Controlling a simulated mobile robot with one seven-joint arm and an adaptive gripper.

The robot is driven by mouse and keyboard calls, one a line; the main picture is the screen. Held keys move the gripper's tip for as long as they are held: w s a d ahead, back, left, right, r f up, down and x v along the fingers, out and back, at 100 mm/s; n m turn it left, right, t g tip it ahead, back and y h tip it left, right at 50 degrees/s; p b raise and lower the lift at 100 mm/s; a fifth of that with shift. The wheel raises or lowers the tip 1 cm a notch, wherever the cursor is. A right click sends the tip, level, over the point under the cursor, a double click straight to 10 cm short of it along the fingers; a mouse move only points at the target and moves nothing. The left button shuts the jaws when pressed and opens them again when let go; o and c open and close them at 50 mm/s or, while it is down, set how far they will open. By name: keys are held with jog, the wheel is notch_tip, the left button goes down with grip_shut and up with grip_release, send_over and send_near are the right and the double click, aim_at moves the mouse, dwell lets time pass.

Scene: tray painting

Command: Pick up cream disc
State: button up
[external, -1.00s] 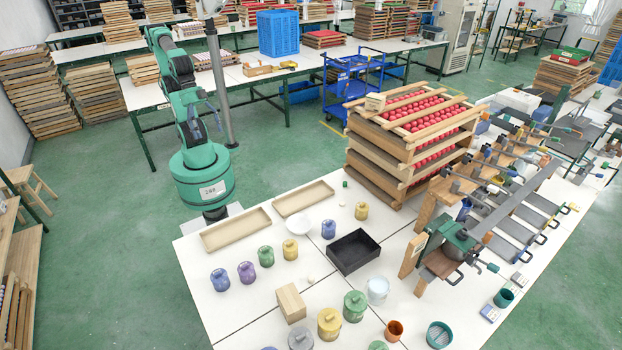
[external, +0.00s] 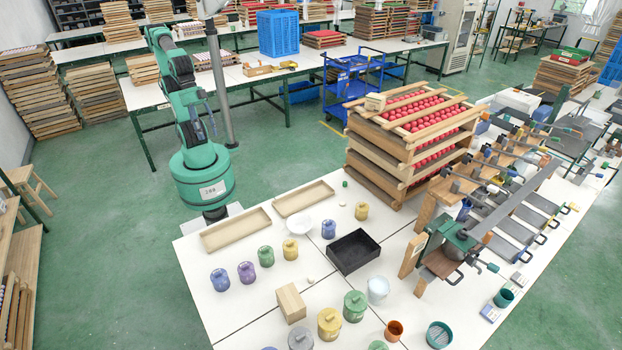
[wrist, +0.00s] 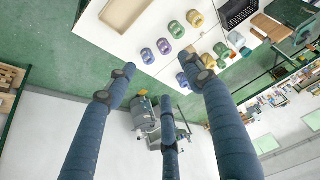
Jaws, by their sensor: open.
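A small pale cream piece (external: 310,281) lies on the white table in the external view, behind the wooden block and left of the black tray. It is too small there to be sure that it is the cream disc. My gripper is raised in front of my green arm, away from the table items. In the wrist view my gripper (wrist: 160,76) shows three spread blue fingers with nothing between them. I cannot make out the cream piece in the wrist view.
Several coloured lidded jars (external: 265,256), a wooden block (external: 291,302), a white bowl (external: 298,216), a black tray (external: 336,262) and wooden trays (external: 219,239) stand on the white table. Stacked crates (external: 383,172) rise at the back right. Bare tabletop shows near the front left.

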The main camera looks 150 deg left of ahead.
dwell(0.3)
jog(key=w+a+n+g, duration=0.1)
jog(key=w+a, duration=0.8)
jog(key=w, duration=0.5)
jog(key=w+a+f+g+y, duration=0.1)
jog(key=w+a+f, duration=0.2)
jog(key=w+a, duration=0.4)
jog(key=w+a+f+g, duration=0.1)
jog(key=w+a+f, duration=0.25)
jog(key=a, duration=0.55)
jog(key=w+a+f+n+g+p, duration=0.1)
jog(key=w+a+f, duration=0.1)
jog(key=a+f, duration=0.55)
jog(key=w+a+f+n, duration=0.1)
jog(key=w+a+f, duration=0.3)
jog(key=a, duration=0.6)
jog(key=s+a+f, duration=0.2)
jog(key=a+f, duration=0.6)
jog(key=f, duration=0.2)
jog(key=s+a+f+g+h, duration=0.1)
jog(key=s+a+f, duration=0.2)
jog(key=a+f, duration=0.5)
jog(key=shift+s+a+f+n+g, duration=0.2)
jog(key=shift+f+n+g, duration=0.1)
jog(key=shift+f, duration=0.6)
jog(key=shift+f, duration=0.1)
